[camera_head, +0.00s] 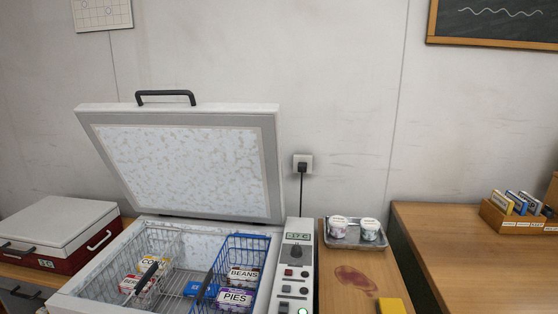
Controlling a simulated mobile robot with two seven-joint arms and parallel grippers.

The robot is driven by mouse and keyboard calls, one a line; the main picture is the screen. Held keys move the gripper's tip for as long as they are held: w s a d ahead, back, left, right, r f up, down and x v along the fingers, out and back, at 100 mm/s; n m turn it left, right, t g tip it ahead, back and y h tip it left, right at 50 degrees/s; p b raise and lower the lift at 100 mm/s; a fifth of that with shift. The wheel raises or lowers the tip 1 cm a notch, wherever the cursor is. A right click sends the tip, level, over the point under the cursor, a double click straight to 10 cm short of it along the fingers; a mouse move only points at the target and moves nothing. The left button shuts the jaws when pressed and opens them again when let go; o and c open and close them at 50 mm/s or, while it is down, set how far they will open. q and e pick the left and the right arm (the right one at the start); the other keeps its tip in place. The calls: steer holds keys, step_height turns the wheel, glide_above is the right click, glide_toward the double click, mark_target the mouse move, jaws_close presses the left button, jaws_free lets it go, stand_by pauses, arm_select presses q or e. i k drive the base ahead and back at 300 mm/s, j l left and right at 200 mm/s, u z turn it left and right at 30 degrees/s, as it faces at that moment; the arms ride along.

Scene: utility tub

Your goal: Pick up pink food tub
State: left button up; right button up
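Two small round tubs stand on a metal tray (354,243) to the right of the open chest freezer. The left tub (338,226) looks pinkish with a pale lid, and the right tub (370,229) looks greenish. They are side by side on the tray, and both look upright. Neither of my grippers shows in the head view.
The freezer's lid (185,165) stands open over wire baskets (150,245) holding several food boxes. A control panel (296,262) adjoins it. A reddish stain (355,280) and a yellow item (391,305) are in front of the tray. A wooden desk (470,260) stands right.

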mark_target(338, 224)
steer(key=i+l+z, duration=0.15)
steer(key=i+l, duration=0.5)
steer(key=l, duration=0.15)
